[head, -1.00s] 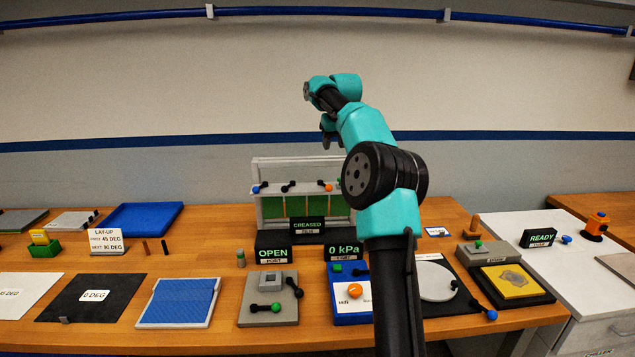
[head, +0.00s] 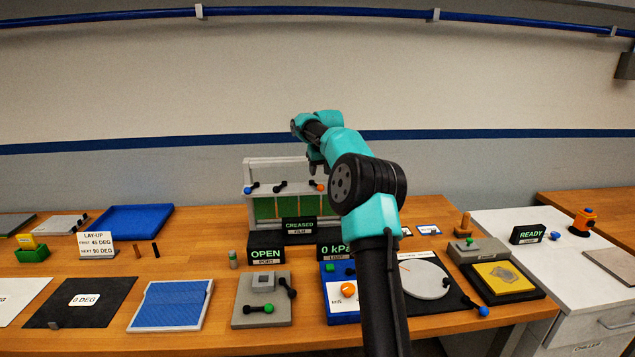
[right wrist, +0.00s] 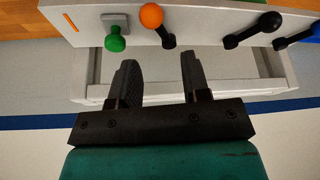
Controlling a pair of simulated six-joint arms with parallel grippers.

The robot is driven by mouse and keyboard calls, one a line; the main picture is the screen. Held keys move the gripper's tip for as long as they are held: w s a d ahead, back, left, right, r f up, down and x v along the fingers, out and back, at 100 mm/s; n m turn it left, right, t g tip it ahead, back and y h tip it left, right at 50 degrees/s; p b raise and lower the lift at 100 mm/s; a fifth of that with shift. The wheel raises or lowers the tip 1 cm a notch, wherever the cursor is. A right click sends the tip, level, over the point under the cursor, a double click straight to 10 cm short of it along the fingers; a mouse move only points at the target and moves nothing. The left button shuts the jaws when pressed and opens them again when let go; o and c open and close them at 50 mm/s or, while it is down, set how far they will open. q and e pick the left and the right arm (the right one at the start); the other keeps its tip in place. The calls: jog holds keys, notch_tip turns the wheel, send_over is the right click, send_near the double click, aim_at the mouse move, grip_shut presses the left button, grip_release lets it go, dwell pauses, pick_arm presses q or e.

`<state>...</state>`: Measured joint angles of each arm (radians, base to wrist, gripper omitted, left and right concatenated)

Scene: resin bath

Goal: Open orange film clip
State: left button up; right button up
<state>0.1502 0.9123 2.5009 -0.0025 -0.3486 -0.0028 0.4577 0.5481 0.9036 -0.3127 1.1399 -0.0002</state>
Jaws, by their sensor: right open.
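The orange film clip (head: 319,187), a black lever with an orange ball end, sits at the right end of the rail on the white film frame (head: 246,172). In the right wrist view its orange ball (right wrist: 151,15) shows at the top, with the black lever beside it. My right gripper (head: 316,166) is above and close to this clip in the head view. In the right wrist view the right gripper (right wrist: 158,62) has its two fingers apart with nothing between them, and the ball lies beyond the fingertips, apart from them. My left gripper is not in view.
A blue-ended clip (head: 248,190) and a black middle clip (head: 281,186) share the rail. A green knob (right wrist: 115,43) is near the orange ball in the wrist view. The CREASED sign (head: 299,226) stands before the frame. Trays and plates cover the bench in front.

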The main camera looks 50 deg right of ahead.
aim_at(317, 186)
jog(key=x, duration=0.6)
jog(key=shift+f, duration=0.1)
